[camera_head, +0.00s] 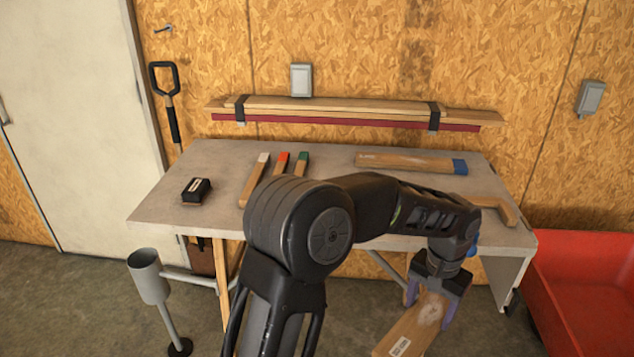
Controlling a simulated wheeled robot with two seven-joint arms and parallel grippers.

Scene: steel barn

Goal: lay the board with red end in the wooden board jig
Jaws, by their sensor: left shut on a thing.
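My left gripper (430,301) is shut on a wooden board (405,333) in front of the table's right part, below the tabletop. The board has a white label and a pale smudge; it slants down and runs out of the bottom of the view, and no coloured end of it shows. A narrow red-ended wooden strip (275,176) lies on the table between similar white-ended and green-ended strips. A low angled wooden piece (502,208), perhaps part of the board jig, is at the table's right side, partly hidden by my arm. My right gripper is out of view.
The grey table (190,155) also bears a blue-ended board (405,161) at the back and a small black box (196,190) at the left. A red bin (585,285) stands at the right. A metal cup on a stand (148,275) is at the front left.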

